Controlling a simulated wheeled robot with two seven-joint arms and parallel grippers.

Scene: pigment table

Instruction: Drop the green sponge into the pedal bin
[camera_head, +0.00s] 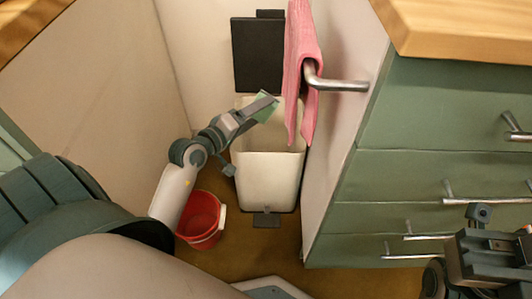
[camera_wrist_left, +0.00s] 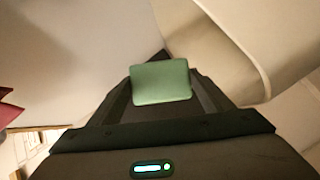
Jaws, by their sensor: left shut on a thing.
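The green sponge (camera_head: 268,112) is at the tip of my left gripper (camera_head: 264,104). In the left wrist view the sponge (camera_wrist_left: 161,82) sits between the dark fingers, which are shut on it. The white pedal bin (camera_head: 268,178) stands against the back wall with its black lid (camera_head: 258,54) swung up. The sponge shows over the bin's open mouth; its exact height above the rim is hard to tell. My right gripper (camera_head: 490,250) is at the lower right, away from the bin; its fingers cannot be made out clearly.
A pink cloth (camera_head: 300,75) hangs over a metal rail (camera_head: 338,84) close to the bin's right side. A red bucket (camera_head: 201,219) stands on the floor at the bin's lower left. Green drawers (camera_head: 420,170) with metal handles fill the right. A black pedal (camera_head: 266,220) sticks out in front.

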